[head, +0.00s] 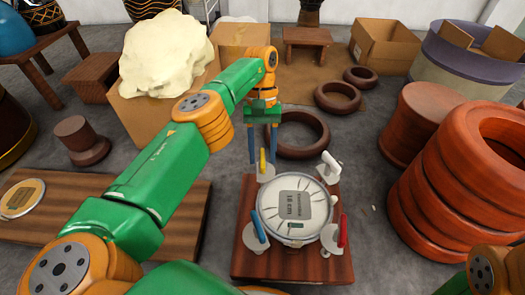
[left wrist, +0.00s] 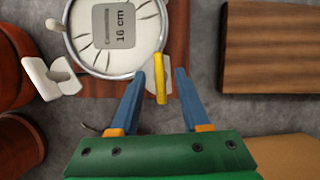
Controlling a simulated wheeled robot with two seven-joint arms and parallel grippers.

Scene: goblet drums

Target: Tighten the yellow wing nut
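The yellow wing nut (head: 262,162) stands on a white tab at the far rim of the round drum head (head: 314,218), which has a label reading 16 cm. My left gripper (head: 262,150) hangs just above and behind the wing nut, pointing down. There is a gap on both sides, and I cannot tell exactly how deep the fingers reach. My right gripper is not in view; only part of my right arm shows at bottom right.
A blue wing nut (head: 259,228), a red one (head: 343,230) and a white one (head: 331,166) also stand around the drum head. The drum rests on a wooden board (head: 250,268). Stacked reddish rings (head: 450,195) stand to the right. Dark rings (head: 335,97) lie on the floor behind.

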